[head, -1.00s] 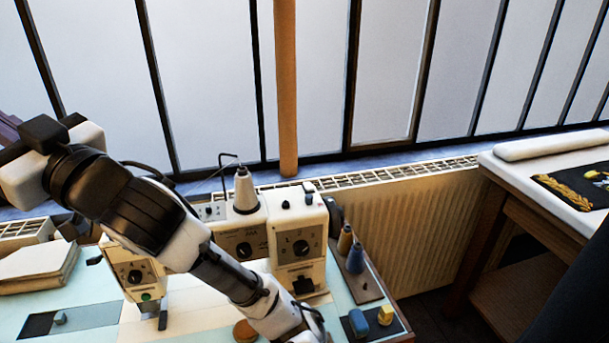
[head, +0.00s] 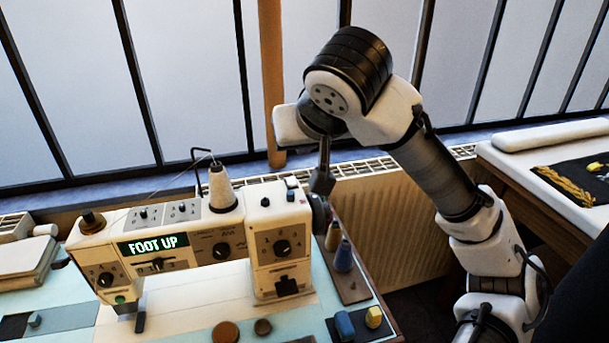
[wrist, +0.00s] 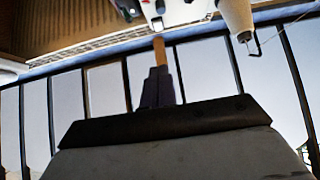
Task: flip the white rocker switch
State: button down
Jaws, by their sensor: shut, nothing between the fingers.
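The cream sewing machine (head: 200,235) stands on the table with its display reading "FOOT UP". My gripper (head: 322,184) points down just right of the machine's right end, apart from the switch. Its fingers are shut and empty. The shut fingers also show in the wrist view (wrist: 158,74), below the machine's top edge; I cannot surely pick out the switch there.
A black knob (head: 265,202) and a white thread cone (head: 221,187) stand on the machine's top. Blue and tan spools (head: 343,256) stand to its right. A wooden post (head: 271,90), windows and a radiator (head: 385,220) are behind. Free air lies above the machine.

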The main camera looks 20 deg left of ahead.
jog(key=p, duration=0.2)
send_over(292, 181)
jog(key=s+d, duration=0.2)
jog(key=s, duration=0.1)
notch_tip(292, 181, down, 6)
jog(key=shift+w+f, duration=0.15)
jog(key=shift+f, duration=0.1)
jog(key=f, duration=0.3)
jog(key=shift+w+a+f, duration=0.15)
jog(key=shift+w+f, duration=0.05)
jog(key=shift+f, duration=0.6)
